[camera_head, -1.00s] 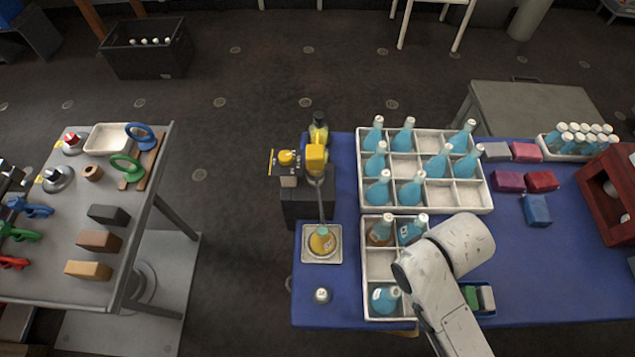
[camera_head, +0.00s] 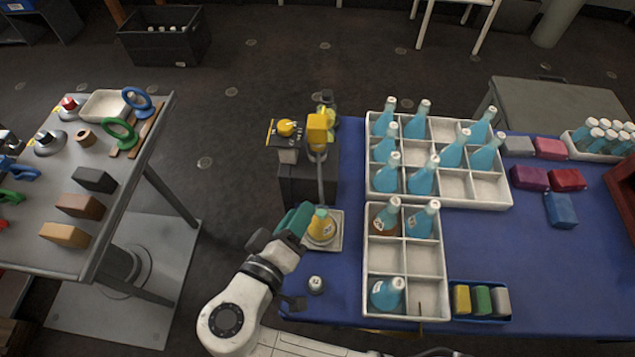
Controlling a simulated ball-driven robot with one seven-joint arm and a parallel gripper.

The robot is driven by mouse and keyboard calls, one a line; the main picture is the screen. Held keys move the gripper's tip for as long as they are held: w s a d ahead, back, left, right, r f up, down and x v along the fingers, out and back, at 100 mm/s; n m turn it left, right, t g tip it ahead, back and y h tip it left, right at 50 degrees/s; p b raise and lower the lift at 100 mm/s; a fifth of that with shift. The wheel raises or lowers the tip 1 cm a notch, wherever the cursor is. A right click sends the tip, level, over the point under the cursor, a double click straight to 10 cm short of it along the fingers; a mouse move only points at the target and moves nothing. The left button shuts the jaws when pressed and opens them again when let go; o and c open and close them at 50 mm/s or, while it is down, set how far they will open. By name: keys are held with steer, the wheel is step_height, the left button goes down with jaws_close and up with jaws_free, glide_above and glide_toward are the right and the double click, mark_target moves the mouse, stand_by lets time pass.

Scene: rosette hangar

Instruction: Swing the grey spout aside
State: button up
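The grey spout (camera_head: 320,178) hangs down from a yellow-headed dispenser (camera_head: 317,132) at the left end of the blue table. Its lower end is close above a bottle with yellow contents (camera_head: 321,227). The bottle stands on a pale square tray (camera_head: 336,243). My gripper (camera_head: 297,217), with teal fingers, is just left of the bottle and lower than most of the spout in the picture. I see no clear contact with the spout. The fingers overlap from this angle, so their opening cannot be told.
A white divided crate (camera_head: 441,274) with several bottles stands right of the tray. A larger crate (camera_head: 478,203) is behind it. A small silver-topped object (camera_head: 316,285) sits near the front edge.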

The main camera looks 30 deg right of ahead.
mark_target(321, 181)
steer(key=p+x, duration=0.1)
steer(key=x, duration=0.9)
steer(key=shift+w+d+p, duration=0.15)
steer(key=shift+d+p, duration=0.15)
jaws_close()
